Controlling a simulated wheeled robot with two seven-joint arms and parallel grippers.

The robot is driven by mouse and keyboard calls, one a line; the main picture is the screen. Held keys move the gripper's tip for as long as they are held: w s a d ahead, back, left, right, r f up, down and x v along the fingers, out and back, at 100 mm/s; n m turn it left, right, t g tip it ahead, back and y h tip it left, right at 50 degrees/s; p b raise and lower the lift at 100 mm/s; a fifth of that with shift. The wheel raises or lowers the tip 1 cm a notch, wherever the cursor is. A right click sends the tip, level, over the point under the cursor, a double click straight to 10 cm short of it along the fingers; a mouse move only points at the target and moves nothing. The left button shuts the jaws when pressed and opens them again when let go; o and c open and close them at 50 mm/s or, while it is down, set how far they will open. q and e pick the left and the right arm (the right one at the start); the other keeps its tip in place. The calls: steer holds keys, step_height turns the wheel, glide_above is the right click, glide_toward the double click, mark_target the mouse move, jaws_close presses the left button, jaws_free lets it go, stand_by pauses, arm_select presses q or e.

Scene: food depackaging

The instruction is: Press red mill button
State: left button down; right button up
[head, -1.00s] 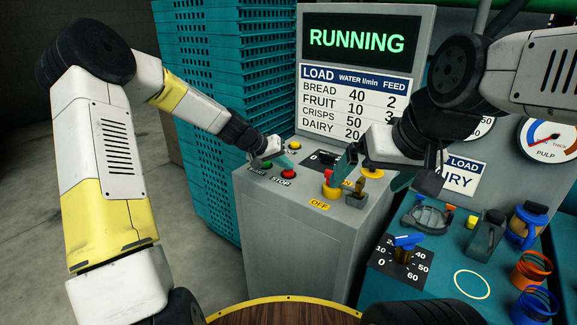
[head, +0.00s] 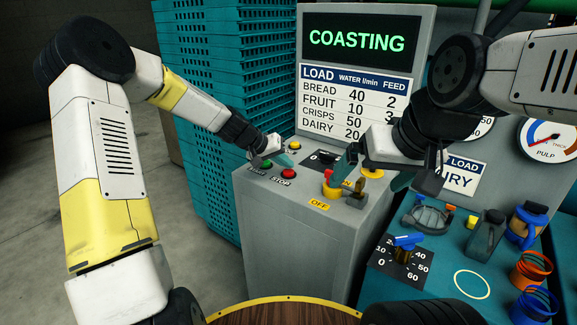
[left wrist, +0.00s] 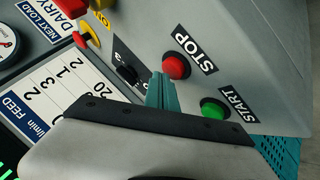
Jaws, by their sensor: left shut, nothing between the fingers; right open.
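The red STOP button (head: 288,174) sits on top of the grey control cabinet, beside the green START button (head: 266,163). In the left wrist view the red button (left wrist: 176,67) stands next to its STOP label, with the green button (left wrist: 214,108) to its lower right. My left gripper (head: 284,160) is shut and empty, its teal fingertips (left wrist: 161,92) just beside the red button; I cannot tell whether they touch it. My right gripper (head: 400,180) is open near the yellow-based knobs at the cabinet's right. The screen (head: 362,39) reads COASTING.
A red knob (head: 331,179) and an OFF label (head: 318,204) are on the cabinet top. Stacked teal crates (head: 205,110) stand behind at left. A teal panel with a blue-handled dial (head: 407,241) and several coloured parts lies at right.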

mark_target(286, 171)
arm_select(q)
steer(key=shift+r, duration=0.4)
steer(key=shift+r, duration=2.5)
